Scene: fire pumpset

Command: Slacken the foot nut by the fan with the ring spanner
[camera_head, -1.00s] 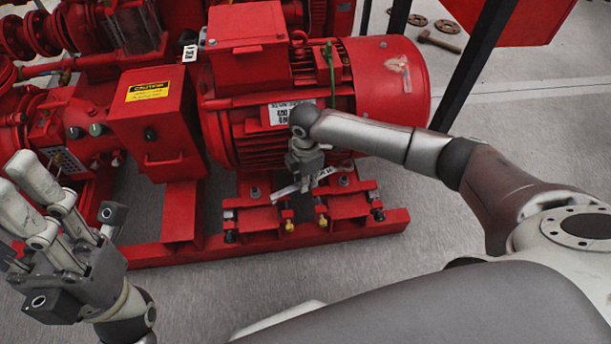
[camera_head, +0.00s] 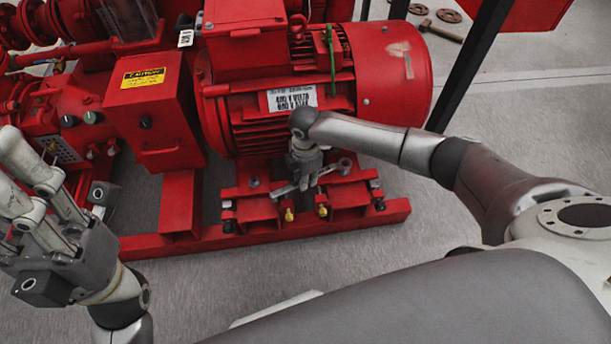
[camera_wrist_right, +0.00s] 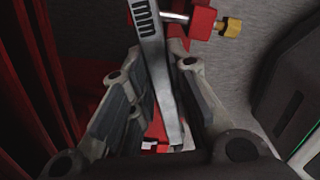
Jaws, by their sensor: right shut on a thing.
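My right gripper (camera_head: 306,178) is shut on the silver ring spanner (camera_head: 284,190), low in front of the red motor. In the right wrist view the spanner's shank (camera_wrist_right: 158,75) runs between the two fingers. Its ring end (camera_head: 345,165) lies at the foot nut on the fan side, below the motor's fan cowl (camera_head: 395,80). The ring covers that nut, so I cannot tell whether it is fully seated. The other foot nut (camera_head: 254,182) shows on the left side. My left gripper (camera_head: 8,165) is open and empty at the left edge.
The red base frame (camera_head: 270,236) runs below the motor feet, with yellow-tipped bolts (camera_head: 289,214) at its front. A red control box (camera_head: 155,110) stands to the left. A dark post (camera_head: 470,65) rises behind right.

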